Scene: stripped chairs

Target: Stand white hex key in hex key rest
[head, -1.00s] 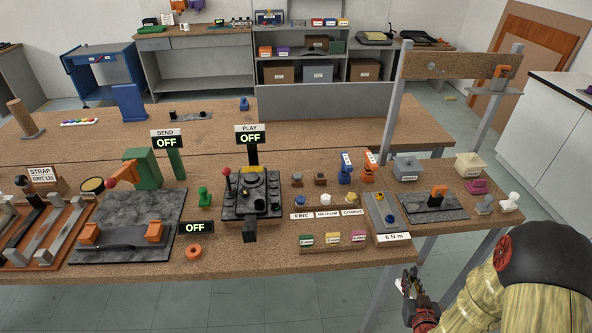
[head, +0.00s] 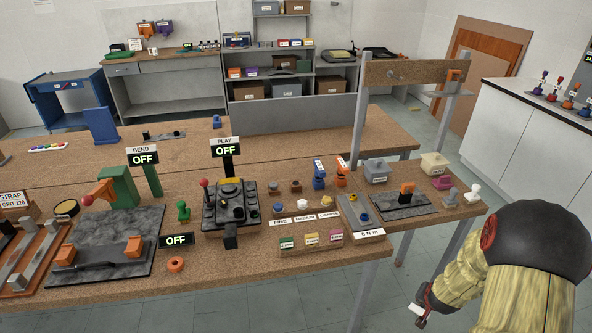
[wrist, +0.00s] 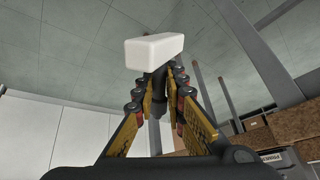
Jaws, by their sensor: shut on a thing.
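My gripper (head: 424,300) is low at the right of the head view, off the bench's front edge and above the floor. It is shut on the white hex key, whose white block-shaped end (head: 415,310) shows beside the fingers. In the wrist view the white block (wrist: 154,52) sits beyond the fingertips (wrist: 157,85), with a dark part between them. A rack (head: 555,102) on the white counter at the right holds several coloured upright pieces; it may be the hex key rest, but I cannot tell for sure.
The cork-topped bench (head: 300,272) is crowded with fixtures and small parts. A white knobbed piece (head: 472,191) stands near its right corner. The white counter (head: 520,135) stands at the right, with open floor (head: 440,245) between it and the bench.

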